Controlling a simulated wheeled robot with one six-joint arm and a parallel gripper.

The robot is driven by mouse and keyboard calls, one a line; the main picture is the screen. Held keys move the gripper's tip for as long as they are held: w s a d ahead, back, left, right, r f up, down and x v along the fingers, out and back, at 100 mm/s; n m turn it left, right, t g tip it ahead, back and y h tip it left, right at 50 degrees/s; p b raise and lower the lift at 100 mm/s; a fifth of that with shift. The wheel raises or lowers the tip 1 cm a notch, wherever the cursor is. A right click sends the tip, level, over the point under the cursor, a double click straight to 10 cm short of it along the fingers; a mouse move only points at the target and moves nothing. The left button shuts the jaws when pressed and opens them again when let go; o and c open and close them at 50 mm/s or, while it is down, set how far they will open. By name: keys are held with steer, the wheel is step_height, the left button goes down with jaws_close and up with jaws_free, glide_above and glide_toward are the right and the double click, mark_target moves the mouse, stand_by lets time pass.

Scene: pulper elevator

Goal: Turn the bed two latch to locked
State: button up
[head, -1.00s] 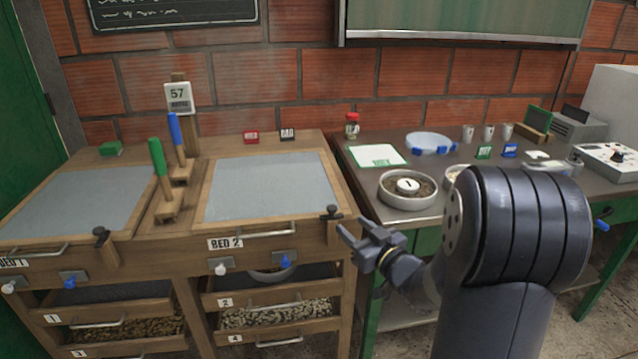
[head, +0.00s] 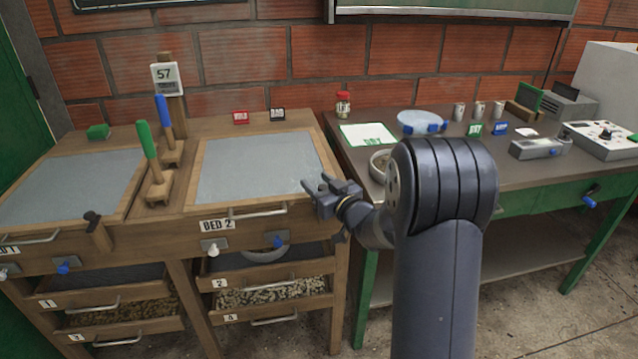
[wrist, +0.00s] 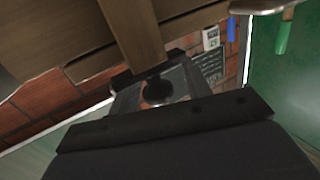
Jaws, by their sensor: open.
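The bed two latch is hidden behind my gripper (head: 317,187) in the head view, at the right front corner of the bed two (head: 262,165) frame. In the wrist view a wooden bar (wrist: 132,25), which looks like the latch arm, runs down to a dark round knob (wrist: 157,91). My gripper is open there, with its jaws (wrist: 150,78) around or close to the knob; I cannot tell whether they touch it. The BED 2 label (head: 217,225) and a metal handle (head: 260,213) are on the front of bed two.
The left bed's latch (head: 97,231) has a black knob and a wooden arm. Green (head: 147,140) and blue (head: 164,112) levers stand between the beds. A white switch (head: 213,249) and blue switch (head: 277,241) sit below bed two. A dark-topped bench (head: 480,167) is at right.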

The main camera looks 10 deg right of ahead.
steer(key=c, duration=1)
